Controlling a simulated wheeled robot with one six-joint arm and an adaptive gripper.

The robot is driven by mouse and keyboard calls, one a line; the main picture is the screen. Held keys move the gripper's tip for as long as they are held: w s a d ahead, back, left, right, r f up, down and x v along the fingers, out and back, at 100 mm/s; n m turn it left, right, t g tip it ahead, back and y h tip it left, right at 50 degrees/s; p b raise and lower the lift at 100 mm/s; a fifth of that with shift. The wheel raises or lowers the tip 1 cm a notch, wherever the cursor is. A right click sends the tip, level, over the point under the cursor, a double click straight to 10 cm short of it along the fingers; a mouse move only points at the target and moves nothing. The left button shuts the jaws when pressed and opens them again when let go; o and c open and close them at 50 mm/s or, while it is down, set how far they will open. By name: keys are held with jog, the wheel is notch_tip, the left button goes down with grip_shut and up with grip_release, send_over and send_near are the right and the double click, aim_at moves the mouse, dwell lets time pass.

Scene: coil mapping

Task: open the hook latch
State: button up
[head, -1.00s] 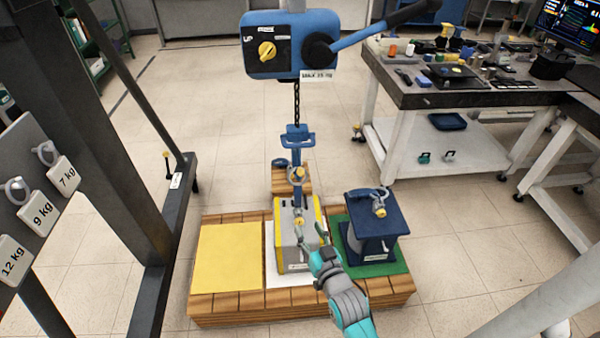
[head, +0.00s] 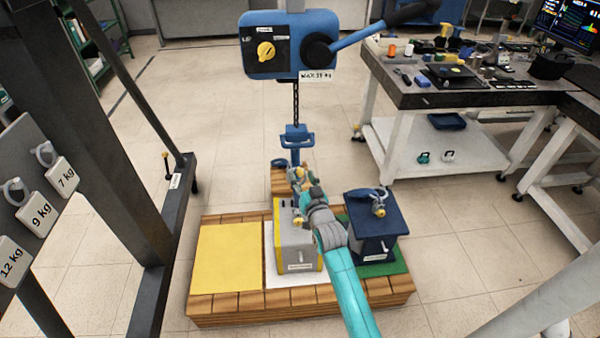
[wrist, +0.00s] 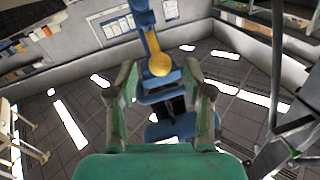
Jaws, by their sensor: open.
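The blue hook block (head: 297,138) hangs on the chain above the grey and yellow weight (head: 300,250). The lower hook and its latch are mostly hidden by my gripper (head: 303,178) in the head view. In the wrist view, a blue bar with a round yellow part (wrist: 159,65), perhaps the latch, lies ahead between the fingertips. My gripper (wrist: 161,85) is open, with its two fingers apart on either side of the yellow part. Nothing is visibly clamped; I cannot tell whether a finger touches the hook.
A blue weight (head: 370,235) stands on the green mat at right. The yellow mat (head: 228,255) at left is bare. The hoist (head: 290,45) hangs above. A dark post (head: 150,200) stands at left and a cluttered table (head: 440,98) at right.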

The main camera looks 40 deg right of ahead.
aim_at(299, 164)
jog(key=shift+x, duration=1.4)
grip_shut()
